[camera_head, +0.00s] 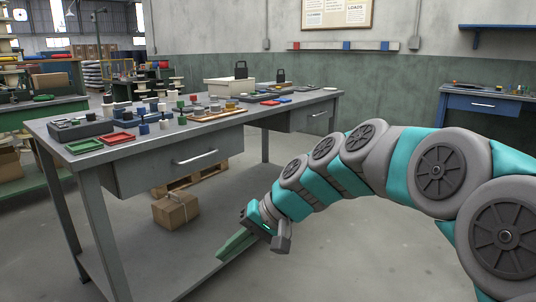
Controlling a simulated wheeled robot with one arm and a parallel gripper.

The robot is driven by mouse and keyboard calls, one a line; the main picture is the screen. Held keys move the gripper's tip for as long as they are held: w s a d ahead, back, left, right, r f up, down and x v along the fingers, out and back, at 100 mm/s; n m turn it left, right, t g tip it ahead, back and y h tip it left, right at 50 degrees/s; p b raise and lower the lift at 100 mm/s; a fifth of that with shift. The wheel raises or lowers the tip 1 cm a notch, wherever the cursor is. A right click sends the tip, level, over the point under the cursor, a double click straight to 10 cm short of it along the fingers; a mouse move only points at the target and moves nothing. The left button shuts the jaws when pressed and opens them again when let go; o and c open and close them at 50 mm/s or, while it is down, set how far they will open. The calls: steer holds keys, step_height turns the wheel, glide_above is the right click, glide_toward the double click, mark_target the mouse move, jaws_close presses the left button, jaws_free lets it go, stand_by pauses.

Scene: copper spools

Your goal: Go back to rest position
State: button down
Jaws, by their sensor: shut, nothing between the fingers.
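My gripper (238,243) is at the lower middle of the head view, in front of the workbench's lower shelf and below the tabletop level. My gripper is apart from everything on the tabletop.
A cardboard box (176,210) sits under the workbench, near a wooden pallet (190,178). A blue bench (480,105) stands at the right by the wall. A green bench (40,112) is at the left. The floor around my arm is open.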

steer(key=s+d+f+g+h, duration=0.1)
steer(key=s+d+f+h, duration=0.3)
steer(key=s+d, duration=0.7)
steer(key=s+d+f+g+h+p, duration=0.1)
steer(key=s+d+f+h, duration=0.3)
steer(key=s+d+f, duration=0.4)
steer(key=s+d, duration=0.4)
steer(key=s, duration=0.3)
steer(key=shift+s+m+h, duration=0.3)
steer(key=shift+s+h, duration=0.1)
